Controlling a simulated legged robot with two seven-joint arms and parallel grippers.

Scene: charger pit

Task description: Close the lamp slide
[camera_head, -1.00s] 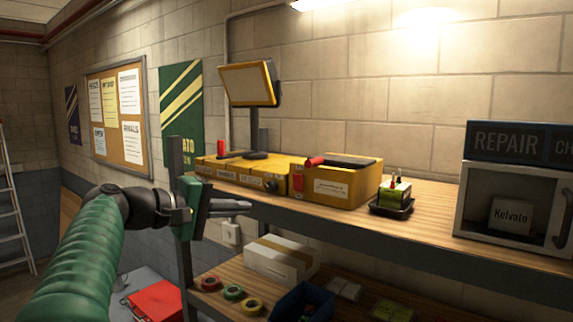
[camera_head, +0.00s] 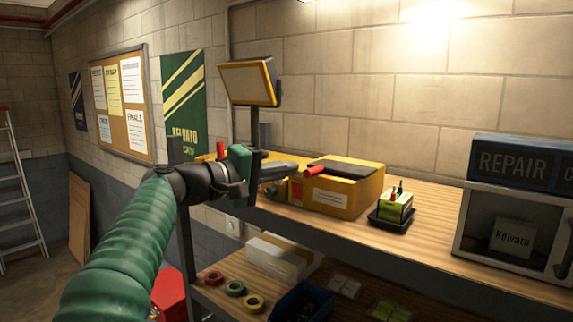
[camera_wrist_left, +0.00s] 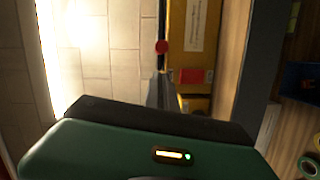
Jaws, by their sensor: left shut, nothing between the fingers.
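A yellow box (camera_head: 335,200) stands on the upper shelf. A dark flat slide (camera_head: 345,163) with a red handle (camera_head: 314,171) at its left end lies on top of it. I cannot tell for sure that this is the lamp slide. My left gripper (camera_head: 293,168) is shut and empty, just left of the red handle, at about its height. In the left wrist view my fingers (camera_wrist_left: 161,80) point toward the red handle (camera_wrist_left: 162,47), beside the yellow box (camera_wrist_left: 202,30). I cannot tell whether they touch the handle. My right gripper is not in view.
A screen on a post (camera_head: 249,84) rises behind my left gripper. A small green-yellow item in a black tray (camera_head: 391,218) stands right of the box. A glass-fronted cabinet (camera_head: 505,225) is farther right. Tape rolls, a white carton (camera_head: 277,255) and a blue bin fill the lower shelf.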

